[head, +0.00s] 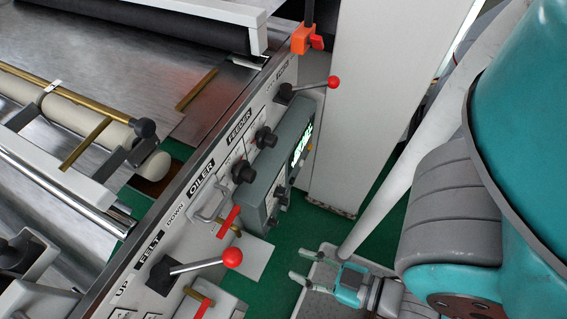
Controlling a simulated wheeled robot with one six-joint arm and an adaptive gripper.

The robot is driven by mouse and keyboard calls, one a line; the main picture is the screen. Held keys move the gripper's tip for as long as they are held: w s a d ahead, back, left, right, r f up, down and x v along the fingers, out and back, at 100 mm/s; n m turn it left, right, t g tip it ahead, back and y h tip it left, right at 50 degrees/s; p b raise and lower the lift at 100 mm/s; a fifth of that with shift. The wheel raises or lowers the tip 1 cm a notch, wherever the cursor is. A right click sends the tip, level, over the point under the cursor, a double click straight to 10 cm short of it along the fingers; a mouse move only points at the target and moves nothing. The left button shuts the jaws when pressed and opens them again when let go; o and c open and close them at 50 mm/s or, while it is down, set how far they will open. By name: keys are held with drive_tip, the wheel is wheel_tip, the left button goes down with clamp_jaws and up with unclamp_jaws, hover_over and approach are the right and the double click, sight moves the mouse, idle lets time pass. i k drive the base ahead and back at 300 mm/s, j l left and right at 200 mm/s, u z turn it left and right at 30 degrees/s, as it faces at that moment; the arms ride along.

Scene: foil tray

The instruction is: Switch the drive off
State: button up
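A lever with a red ball (333,82) sticks out to the right from the top end of the machine's side panel; the small label by it is too small to read. A second red-ball lever (231,257) stands lower, by the words UP, FELT and DOWN. I cannot tell for sure which control is the drive's. My gripper (309,267) is at the lower middle, right of the panel and apart from both levers. Its two pale fingers are spread with nothing seen between them.
A grey control box (290,150) with a lit green display sits on the panel, beside black knobs (243,172) and a red handle (228,221). An orange clamp (307,38) is above the upper lever. A white post (365,100) stands right. Green floor (300,232) shows between.

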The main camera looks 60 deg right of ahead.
sight(272, 222)
drive_tip(key=k+l, duration=0.65)
drive_tip(key=k, duration=0.7)
